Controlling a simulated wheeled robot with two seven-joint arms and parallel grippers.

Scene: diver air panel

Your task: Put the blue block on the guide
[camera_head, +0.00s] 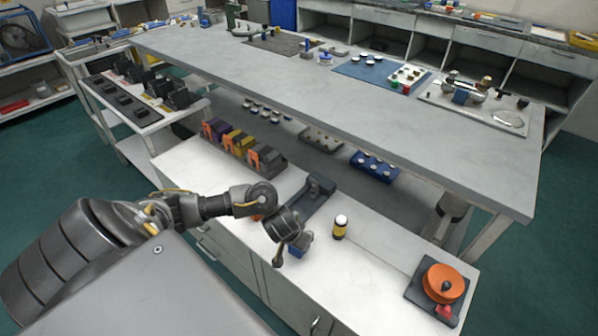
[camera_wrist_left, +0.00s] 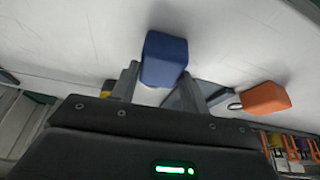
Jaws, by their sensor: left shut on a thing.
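The blue block (camera_head: 297,250) is between the fingers of my left gripper (camera_head: 290,246), low over the front part of the white counter. In the left wrist view the blue block (camera_wrist_left: 164,58) sits between the two fingertips (camera_wrist_left: 158,88), which are shut on it. I cannot tell whether its underside touches the counter. A dark grey fixture with a raised end (camera_head: 318,186), likely the guide, lies on the counter just behind the gripper, apart from the block. My gripper hides its near end. My right gripper is not in view.
An orange block (camera_wrist_left: 264,97) lies beside the gripper. A yellow-and-black cylinder with a white top (camera_head: 340,227) stands to the right. An orange reel on a dark base (camera_head: 442,284) is farther right. The grey workbench (camera_head: 300,92) overhangs behind. The counter between cylinder and reel is clear.

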